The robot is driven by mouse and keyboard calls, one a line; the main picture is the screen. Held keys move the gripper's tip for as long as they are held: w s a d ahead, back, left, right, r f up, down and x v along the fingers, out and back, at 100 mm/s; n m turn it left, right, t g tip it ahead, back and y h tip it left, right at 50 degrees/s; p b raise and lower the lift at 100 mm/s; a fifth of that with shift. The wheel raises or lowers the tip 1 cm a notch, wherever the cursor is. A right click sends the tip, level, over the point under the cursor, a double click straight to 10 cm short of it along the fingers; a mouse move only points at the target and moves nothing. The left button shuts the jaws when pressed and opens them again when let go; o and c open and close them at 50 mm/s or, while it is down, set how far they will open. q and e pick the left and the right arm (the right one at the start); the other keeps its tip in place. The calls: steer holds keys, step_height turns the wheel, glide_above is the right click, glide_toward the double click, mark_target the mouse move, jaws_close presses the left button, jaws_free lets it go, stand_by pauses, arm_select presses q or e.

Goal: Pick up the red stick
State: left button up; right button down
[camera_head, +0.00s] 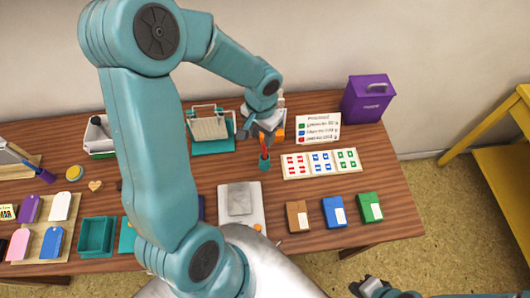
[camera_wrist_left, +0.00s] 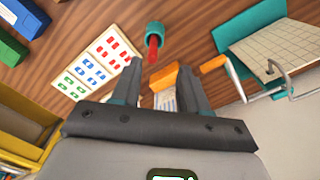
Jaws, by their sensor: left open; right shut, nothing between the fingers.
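The red stick (camera_head: 264,152) stands in a small teal cup (camera_head: 264,164) on the wooden table. In the left wrist view the red stick (camera_wrist_left: 152,48) rises from the teal cup (camera_wrist_left: 155,28), just past my open fingertips. My left gripper (camera_head: 262,140) is open and empty, close above the cup; its fingers also show in the left wrist view (camera_wrist_left: 159,68). The stick lies roughly in line with the gap between them, and I cannot tell whether it touches either finger. My right gripper (camera_head: 373,287) is shut and empty at the bottom right, off the table.
A card with red, blue and green marks (camera_head: 321,163) lies right of the cup. A teal-based rack (camera_head: 211,130) is to the left. Brown, blue and green boxes (camera_head: 334,212) line the front edge.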

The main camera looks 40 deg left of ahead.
mark_target(265, 156)
arm_select(q)
steer(key=shift+d+f, duration=0.25)
steer(key=shift+f, duration=0.3)
steer(key=f, duration=0.4)
steer(key=shift+d+f, duration=0.25)
steer(key=shift+f, duration=0.15)
jaws_close()
